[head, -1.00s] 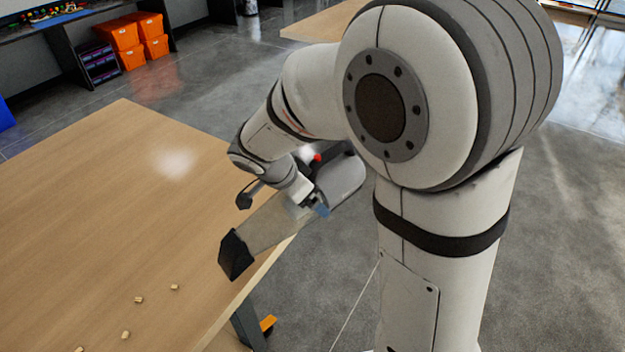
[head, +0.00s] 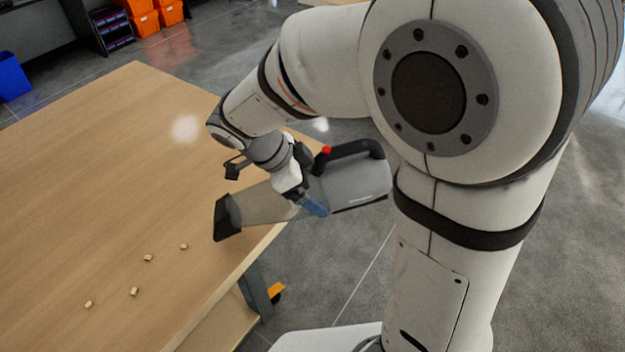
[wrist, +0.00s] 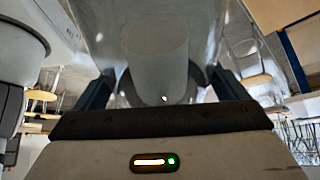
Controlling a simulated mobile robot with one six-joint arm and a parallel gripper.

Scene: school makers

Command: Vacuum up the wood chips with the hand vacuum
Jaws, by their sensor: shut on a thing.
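The hand vacuum (head: 352,186) has a grey body, a black handle with a red button, a clear nozzle section and a black mouth. My gripper (head: 312,203) is shut on it, with blue fingertips at its middle. The vacuum's black mouth is at the table's right edge, pointing left; whether it touches the top I cannot tell. In the wrist view the clear part of the vacuum (wrist: 155,50) fills the middle between my dark fingers. Several small wood chips (head: 148,258) lie on the wooden table, left of and nearer than the mouth.
The wooden table (head: 90,170) is otherwise bare. A table leg with an orange-footed caster stands under its right edge. Orange bins (head: 146,18), a dark drawer unit (head: 110,28) and a blue bin (head: 12,76) stand on the far floor. Open grey floor lies right of the table.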

